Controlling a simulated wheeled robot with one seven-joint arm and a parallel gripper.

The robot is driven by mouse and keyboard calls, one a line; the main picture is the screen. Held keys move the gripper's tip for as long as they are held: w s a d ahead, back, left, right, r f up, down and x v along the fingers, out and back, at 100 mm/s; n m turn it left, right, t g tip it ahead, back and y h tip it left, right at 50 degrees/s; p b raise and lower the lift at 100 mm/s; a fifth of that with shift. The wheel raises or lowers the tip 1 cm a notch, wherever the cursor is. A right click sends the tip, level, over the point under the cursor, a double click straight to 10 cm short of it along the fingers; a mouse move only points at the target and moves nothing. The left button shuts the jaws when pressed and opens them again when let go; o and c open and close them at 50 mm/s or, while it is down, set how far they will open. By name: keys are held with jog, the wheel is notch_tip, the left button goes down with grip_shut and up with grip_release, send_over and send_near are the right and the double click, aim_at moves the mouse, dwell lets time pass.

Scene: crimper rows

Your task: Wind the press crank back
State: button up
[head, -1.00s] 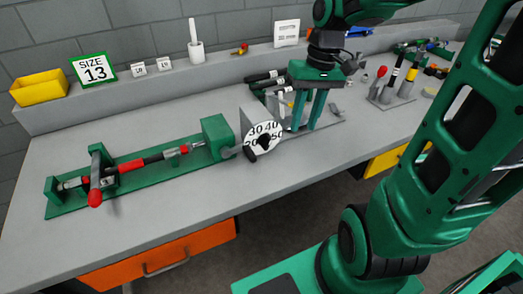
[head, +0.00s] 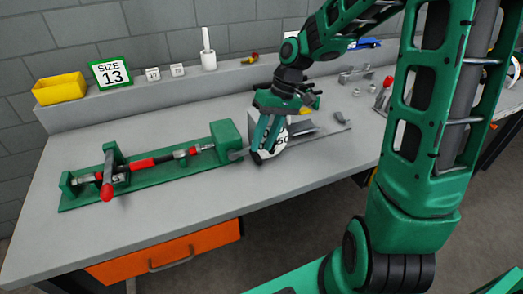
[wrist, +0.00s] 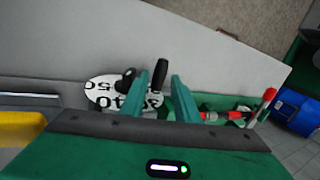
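The white numbered dial (head: 283,141) stands at the right end of the green press (head: 150,170) on the bench, mostly hidden behind my gripper in the head view. In the wrist view the dial (wrist: 98,95) shows black numbers, a black hub and a black crank handle (wrist: 160,72). My gripper (head: 262,152) points down over the dial. In the wrist view its fingers (wrist: 160,80) are apart, one on each side of the crank handle, with small gaps showing. Whether either finger touches it, I cannot tell.
The press carries a lever with a red grip (head: 107,188). A "SIZE 13" sign (head: 111,73) and a yellow bin (head: 59,89) stand on the back ledge. Grey fixtures (head: 335,122) lie right of my gripper. The bench front is clear.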

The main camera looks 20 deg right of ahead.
aim_at(258, 155)
jog(key=shift+x, duration=1.95)
jog(key=shift+c, duration=0.3)
grip_shut()
jog(key=shift+d, duration=0.4)
jog(key=shift+a, duration=0.1)
jog(key=shift+a+r, duration=0.15)
jog(key=shift+a, duration=0.05)
